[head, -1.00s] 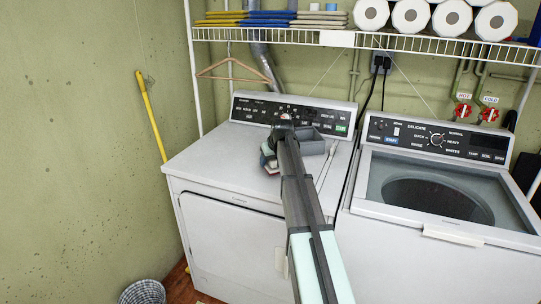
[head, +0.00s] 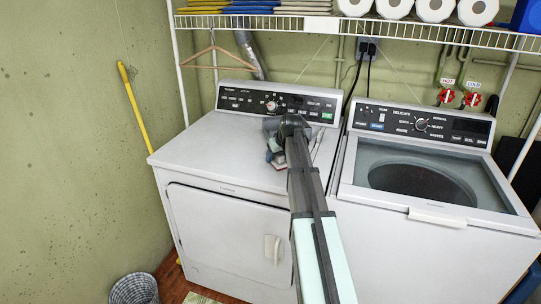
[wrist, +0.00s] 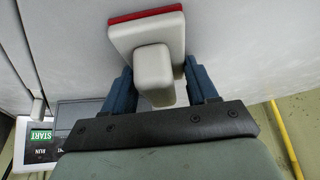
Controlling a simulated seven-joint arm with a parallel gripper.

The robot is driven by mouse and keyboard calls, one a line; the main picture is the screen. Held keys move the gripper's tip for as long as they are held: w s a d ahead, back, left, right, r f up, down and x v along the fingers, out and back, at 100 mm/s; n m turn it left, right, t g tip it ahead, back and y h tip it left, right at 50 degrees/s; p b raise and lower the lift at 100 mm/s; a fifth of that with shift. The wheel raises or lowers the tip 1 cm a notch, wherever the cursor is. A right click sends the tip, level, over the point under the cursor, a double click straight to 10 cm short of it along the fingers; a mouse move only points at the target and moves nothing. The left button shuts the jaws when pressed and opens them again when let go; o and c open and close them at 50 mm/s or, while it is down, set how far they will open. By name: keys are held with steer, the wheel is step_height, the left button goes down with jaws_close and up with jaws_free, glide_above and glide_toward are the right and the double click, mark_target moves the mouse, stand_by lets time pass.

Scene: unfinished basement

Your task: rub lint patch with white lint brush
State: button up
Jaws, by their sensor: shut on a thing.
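The white lint brush (wrist: 153,68) is a pale block with a knob-like handle and a red pad along its far edge. My gripper (wrist: 158,82) is shut on the handle, with a blue finger on either side. In the head view my gripper (head: 271,150) is over the back right of the dryer top, with the brush (head: 278,164) low beneath it. I cannot tell whether the red pad touches the top. No lint patch can be made out; the arm and brush hide part of the surface.
The white dryer top (head: 215,145) is clear on its left. The dryer's control panel (head: 245,101) rises close behind my gripper. The washer (head: 440,195) stands to the right. A wire shelf (head: 400,34) hangs above, and a hanger (head: 215,57) hangs from it.

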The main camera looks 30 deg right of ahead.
mark_target(260, 157)
steer(key=shift+s+d, duration=2.2)
steer(key=shift+s, duration=0.05)
steer(key=shift+w+a, duration=4.85)
steer(key=shift+w, duration=0.1)
steer(key=shift+w+d, duration=0.1)
steer(key=shift+w, duration=0.5)
steer(key=shift+s+d, duration=0.55)
steer(key=shift+s, duration=0.3)
steer(key=shift+s+d, duration=4.5)
steer(key=shift+w+a+r, duration=0.1)
steer(key=shift+w+a, duration=5.05)
steer(key=shift+w, duration=0.1)
step_height(260, 157, up, 8)
steer(key=shift+s+d, duration=0.1)
